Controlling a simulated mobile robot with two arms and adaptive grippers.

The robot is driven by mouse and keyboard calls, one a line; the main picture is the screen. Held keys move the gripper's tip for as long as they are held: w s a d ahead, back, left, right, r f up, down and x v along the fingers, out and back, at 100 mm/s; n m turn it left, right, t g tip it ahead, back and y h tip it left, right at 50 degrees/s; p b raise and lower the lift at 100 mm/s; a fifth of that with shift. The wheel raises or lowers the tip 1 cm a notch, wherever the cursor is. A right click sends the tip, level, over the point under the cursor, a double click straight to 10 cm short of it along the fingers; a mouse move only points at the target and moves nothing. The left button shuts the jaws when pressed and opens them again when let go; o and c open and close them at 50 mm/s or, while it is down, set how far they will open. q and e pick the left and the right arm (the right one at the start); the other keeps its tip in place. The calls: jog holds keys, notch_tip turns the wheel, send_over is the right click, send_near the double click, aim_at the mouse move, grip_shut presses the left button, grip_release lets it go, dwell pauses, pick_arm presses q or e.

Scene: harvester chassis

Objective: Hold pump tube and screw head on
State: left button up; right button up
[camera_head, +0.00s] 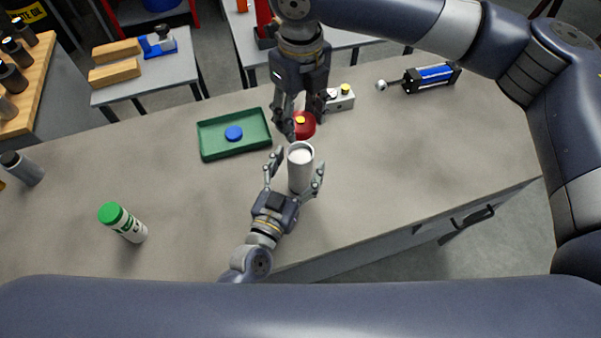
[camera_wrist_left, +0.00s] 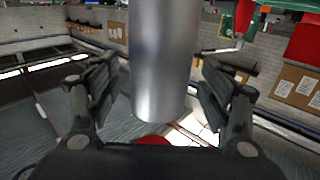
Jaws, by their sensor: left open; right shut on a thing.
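The pump tube (camera_head: 300,172) is a silver-grey cylinder with a pale top, standing about upright near the middle of the bench. My left gripper (camera_head: 295,166) is open with a finger on either side of it. In the left wrist view the tube (camera_wrist_left: 160,75) runs between the spread fingers (camera_wrist_left: 158,85), with gaps on both sides. My right gripper (camera_head: 302,122) comes down from above, just behind the tube. It is shut on the red head (camera_head: 306,130) with a yellow centre. The head is apart from the tube's top, and the fingers partly hide it.
A green tray (camera_head: 205,145) with a blue disc (camera_head: 234,133) lies left of the grippers. A grey box with a yellow button (camera_head: 341,100) sits behind right. A blue cylinder with a rod (camera_head: 432,77) lies far right. The right bench is clear.

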pick_arm(q)
jog(key=shift+x, duration=0.75)
jog(key=shift+c, duration=0.4)
jog(key=c, duration=1.5)
pick_arm(e)
jog(key=shift+f, duration=2.5)
jog(key=shift+f, duration=0.1)
jog(key=shift+f, duration=0.8)
jog(key=shift+f, duration=0.55)
pick_arm(q)
grip_shut()
